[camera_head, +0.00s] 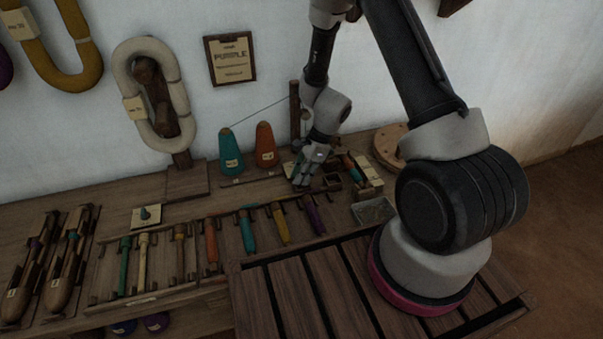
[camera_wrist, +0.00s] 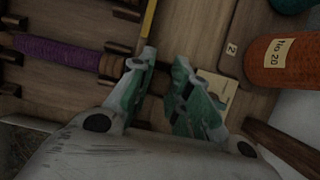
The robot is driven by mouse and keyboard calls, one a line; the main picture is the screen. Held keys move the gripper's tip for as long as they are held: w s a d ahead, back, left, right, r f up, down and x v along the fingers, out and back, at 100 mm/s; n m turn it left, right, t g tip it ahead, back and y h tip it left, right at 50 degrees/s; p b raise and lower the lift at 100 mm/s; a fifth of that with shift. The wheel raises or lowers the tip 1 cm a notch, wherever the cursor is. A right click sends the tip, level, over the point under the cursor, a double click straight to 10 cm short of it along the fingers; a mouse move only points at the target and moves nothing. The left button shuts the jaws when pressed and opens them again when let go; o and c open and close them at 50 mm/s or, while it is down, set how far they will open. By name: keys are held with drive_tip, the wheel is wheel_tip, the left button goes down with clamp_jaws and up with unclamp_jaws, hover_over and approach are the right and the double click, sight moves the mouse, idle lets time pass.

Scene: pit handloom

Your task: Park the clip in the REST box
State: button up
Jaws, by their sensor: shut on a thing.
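My gripper (camera_head: 304,178) is low over the bench, in front of the post behind the bobbin row. In the wrist view its two green-grey fingers (camera_wrist: 164,68) are closed in on a small dark brown thing, taken as the clip (camera_wrist: 159,80); the fingers hide most of it. A small dark open box (camera_head: 333,181) stands just right of my gripper in the head view. No REST lettering can be read, so I cannot tell whether it is the REST box. A pale label card (camera_wrist: 217,88) lies beside the right finger.
A purple bobbin (camera_head: 314,214) and other coloured bobbins lie in a rack in front. A teal cone (camera_head: 230,152) and an orange cone (camera_head: 265,146) stand left of my gripper. A thin post (camera_head: 295,112) stands close behind. A grey tray (camera_head: 374,212) lies to the right.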

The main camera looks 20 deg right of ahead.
drive_tip(key=o, duration=0.9)
drive_tip(key=shift+o, duration=0.4)
drive_tip(key=shift+o, duration=1.3)
drive_tip(key=shift+r, duration=0.15)
drive_tip(key=shift+r, duration=3.9)
